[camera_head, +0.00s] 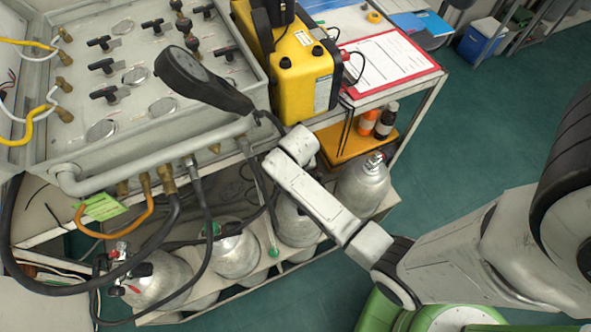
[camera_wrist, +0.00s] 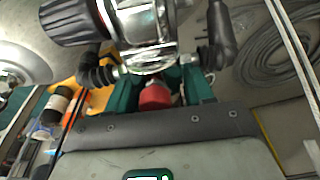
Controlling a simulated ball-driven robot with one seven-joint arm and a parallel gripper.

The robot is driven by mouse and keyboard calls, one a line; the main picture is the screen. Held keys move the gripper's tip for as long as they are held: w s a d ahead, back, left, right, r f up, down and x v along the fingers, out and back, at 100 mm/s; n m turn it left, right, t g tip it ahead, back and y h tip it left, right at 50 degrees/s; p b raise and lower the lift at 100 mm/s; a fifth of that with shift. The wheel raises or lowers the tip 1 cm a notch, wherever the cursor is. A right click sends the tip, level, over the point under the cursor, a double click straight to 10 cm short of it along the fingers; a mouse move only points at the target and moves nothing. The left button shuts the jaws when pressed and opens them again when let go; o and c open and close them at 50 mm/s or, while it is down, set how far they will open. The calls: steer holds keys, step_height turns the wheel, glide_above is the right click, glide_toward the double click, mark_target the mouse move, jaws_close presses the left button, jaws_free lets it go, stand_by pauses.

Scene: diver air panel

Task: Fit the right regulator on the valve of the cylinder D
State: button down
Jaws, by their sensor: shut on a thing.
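In the wrist view, a regulator with a silver body (camera_wrist: 147,24) and a ribbed black knob (camera_wrist: 75,20) lies at my gripper (camera_wrist: 160,90). Its teal fingers are shut on it, with a red part (camera_wrist: 157,97) between them. Black hose fittings stick out on both sides. In the head view, the gripper and this regulator are hidden behind my white wrist. Several grey cylinders stand in the low rack: one at the right with a bare valve (camera_head: 362,188), one partly behind my arm (camera_head: 295,222), one with a green part on top (camera_head: 233,253), and the front-left one (camera_head: 160,280). I cannot read any letter.
The air panel (camera_head: 130,65) with its pipe and hanging hoses overhangs the rack at the left. A yellow case (camera_head: 302,82) and red clipboard (camera_head: 390,65) sit on the table.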

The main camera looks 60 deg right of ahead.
steer(key=shift+f, duration=0.4)
stand_by(0.3)
steer(key=shift+c, duration=1.8)
jaws_free()
steer(key=v, duration=1)
steer(key=shift+r, duration=0.35)
